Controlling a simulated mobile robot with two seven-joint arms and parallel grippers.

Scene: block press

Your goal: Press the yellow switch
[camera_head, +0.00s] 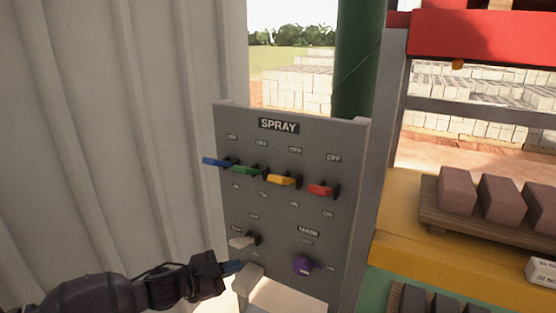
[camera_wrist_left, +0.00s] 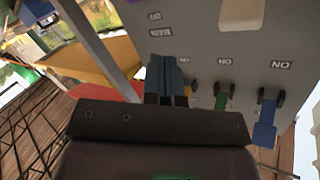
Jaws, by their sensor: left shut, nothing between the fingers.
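The yellow switch (camera_head: 281,180) is a small lever in the middle row of the grey SPRAY panel (camera_head: 290,228), between the green and red levers. In the left wrist view it is mostly hidden behind my gripper. My left gripper (camera_head: 233,267) is at the panel's lower left, below and left of the yellow switch and apart from it. Its blue fingertips are shut and empty; they also show in the left wrist view (camera_wrist_left: 165,73). My right gripper is in neither view.
Blue (camera_head: 215,162), green (camera_head: 247,170) and red (camera_head: 320,190) levers flank the yellow one. A white lever (camera_head: 242,241) and purple knob (camera_head: 302,265) sit below. A pale block (camera_head: 248,280) juts out near my gripper. Brown blocks (camera_head: 502,198) stand on a board at right.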

